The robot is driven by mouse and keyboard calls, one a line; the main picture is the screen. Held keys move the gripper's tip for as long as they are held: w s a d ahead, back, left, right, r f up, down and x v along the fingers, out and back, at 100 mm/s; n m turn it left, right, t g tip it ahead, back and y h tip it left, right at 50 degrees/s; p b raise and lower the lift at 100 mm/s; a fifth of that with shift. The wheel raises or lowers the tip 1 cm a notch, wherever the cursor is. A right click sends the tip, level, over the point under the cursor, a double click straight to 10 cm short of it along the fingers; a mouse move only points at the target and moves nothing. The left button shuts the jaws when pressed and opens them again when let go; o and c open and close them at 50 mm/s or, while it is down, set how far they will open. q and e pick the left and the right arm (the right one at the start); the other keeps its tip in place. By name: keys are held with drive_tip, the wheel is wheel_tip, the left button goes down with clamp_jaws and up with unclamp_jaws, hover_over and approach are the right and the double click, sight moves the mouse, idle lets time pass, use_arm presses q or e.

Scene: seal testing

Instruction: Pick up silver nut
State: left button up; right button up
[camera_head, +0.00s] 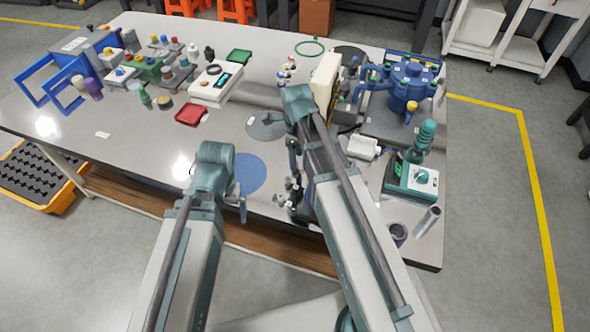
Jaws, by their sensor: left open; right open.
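I cannot single out the silver nut. Small metallic parts (284,196) show near the table's front edge beside my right forearm, too small to identify. More small parts with red and silver tones (287,68) stand beyond my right wrist. The arm also covers part of the table there.
The table (130,165) is clear at front left. A red tray (191,115), a white device (213,84) and a green tray (239,57) lie left of centre. A blue vessel (408,82), a cream box (325,80) and a teal tester (410,178) crowd the right.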

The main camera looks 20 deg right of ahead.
wheel_tip(320, 180, down, 2)
drive_tip(key=shift+f+b, duration=0.1)
drive_tip(key=shift+b, duration=0.55)
clamp_jaws()
